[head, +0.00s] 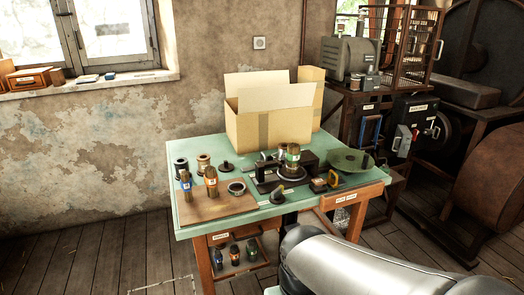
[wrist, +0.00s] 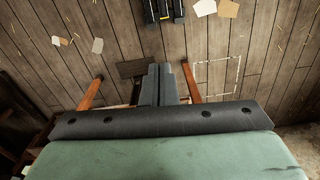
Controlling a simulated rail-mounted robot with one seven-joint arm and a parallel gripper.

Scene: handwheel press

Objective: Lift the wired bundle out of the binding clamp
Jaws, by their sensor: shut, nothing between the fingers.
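A wired bundle (head: 292,157) with a coloured band stands upright in the dark binding clamp (head: 266,181) on the right half of the green table, in the head view. The clamp's jaws are too small to make out. My gripper (wrist: 159,68) shows in the wrist view with its two grey fingers together and nothing between them. It points at the floor, and neither bundle nor clamp is in the wrist view. In the head view my grey arm crosses the lower right, in front of the table; the fingers cannot be made out there.
Two more banded bundles (head: 211,182) stand on a wooden board (head: 216,208) at the table's left, near spools (head: 181,168) and a dark ring (head: 236,188). An open cardboard box (head: 270,125) stands behind the clamp. Several small bundles sit on the lower shelf (head: 240,266).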

